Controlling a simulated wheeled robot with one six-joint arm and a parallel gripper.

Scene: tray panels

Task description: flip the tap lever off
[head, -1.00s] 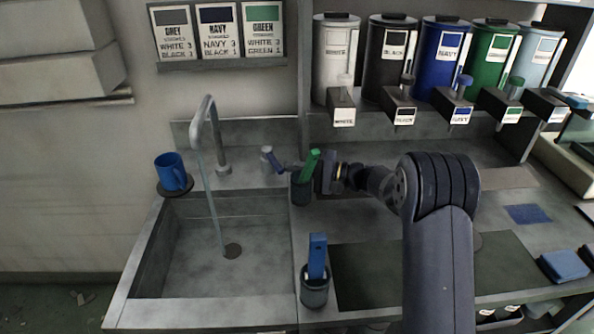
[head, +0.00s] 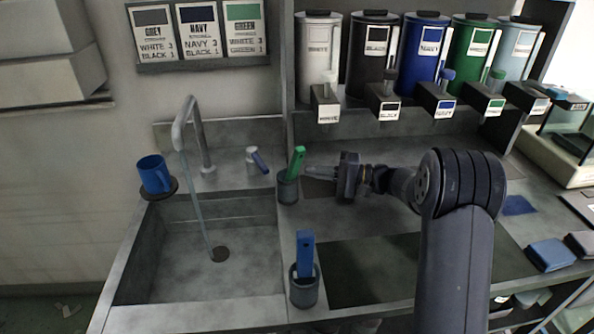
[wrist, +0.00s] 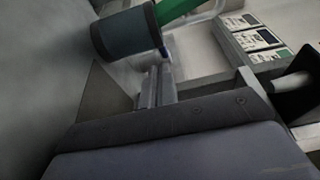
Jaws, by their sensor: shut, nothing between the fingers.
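The tap (head: 194,125) is a grey curved spout at the back of the sink. A thin stream of water (head: 196,205) runs from it into the basin. The tap lever (head: 259,162) is a short blue handle on a small pale post, right of the spout, tilted down to the right. My gripper (head: 312,172) is shut and empty, pointing left. It is right of the lever and apart from it, near the dark cup with the green-handled tool (head: 288,188). In the wrist view the closed fingers (wrist: 156,85) show below that cup (wrist: 125,40); I cannot make out the lever there.
A blue mug (head: 155,175) stands on a round rest at the sink's left. A second dark cup (head: 304,288) holds a blue-handled tool by the sink's front right. Several labelled canisters (head: 375,50) line the back shelf. A dark mat (head: 365,270) lies on the counter.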

